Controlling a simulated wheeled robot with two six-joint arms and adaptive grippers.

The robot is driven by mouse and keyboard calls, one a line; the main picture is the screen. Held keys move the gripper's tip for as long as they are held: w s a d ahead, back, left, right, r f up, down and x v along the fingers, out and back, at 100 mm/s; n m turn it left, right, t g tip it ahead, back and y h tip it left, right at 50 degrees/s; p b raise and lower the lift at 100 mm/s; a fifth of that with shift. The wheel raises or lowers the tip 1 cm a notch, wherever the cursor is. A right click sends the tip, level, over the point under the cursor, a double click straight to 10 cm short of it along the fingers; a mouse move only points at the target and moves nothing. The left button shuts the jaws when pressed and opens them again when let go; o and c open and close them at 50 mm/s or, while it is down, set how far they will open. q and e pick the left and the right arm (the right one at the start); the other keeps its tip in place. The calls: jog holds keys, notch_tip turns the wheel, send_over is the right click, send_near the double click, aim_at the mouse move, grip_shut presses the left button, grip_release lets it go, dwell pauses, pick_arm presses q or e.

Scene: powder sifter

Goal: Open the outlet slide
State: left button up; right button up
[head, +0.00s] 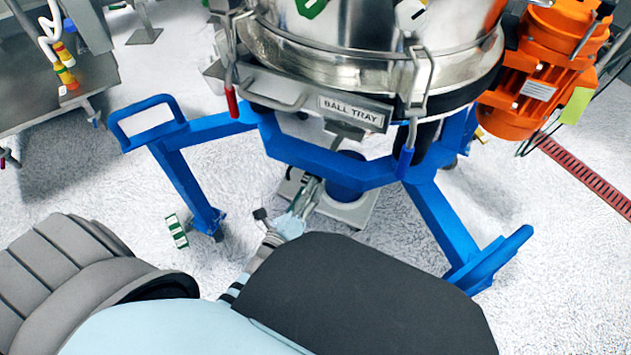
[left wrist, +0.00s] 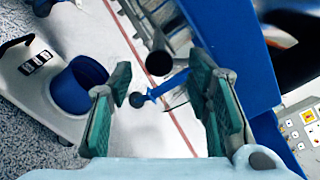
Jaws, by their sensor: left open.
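The powder sifter's steel drum (head: 370,60) stands on a blue frame (head: 320,160). In the left wrist view a small blue handle (left wrist: 165,86) with a dark round knob (left wrist: 137,100) lies between my fingers; it looks like the outlet slide's handle. A dark round tube end (left wrist: 158,63) is just beyond it. My left gripper (left wrist: 160,88) is open, with its teal finger pads on both sides of the handle and apart from it. The slide plate cannot be made out.
A blue bucket (left wrist: 72,88) stands on a pale platform (left wrist: 35,105) below the outlet. A drawer marked BALL TRAY (head: 350,112) and an orange motor (head: 535,85) are above. The blue frame's legs flank my left arm. A steel table (head: 45,95) stands at left.

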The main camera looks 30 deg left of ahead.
pick_arm(q)
jog(key=w+b, duration=0.1)
jog(key=w, duration=0.4)
jog(key=shift+w+f, duration=0.1)
pick_arm(e)
jog(key=w, duration=0.1)
jog(key=w+a, duration=0.1)
jog(key=shift+w+a+f+t, duration=0.1)
jog(key=shift+w+f+t, duration=0.1)
jog(key=shift+w+t, duration=0.15)
pick_arm(q)
grip_shut()
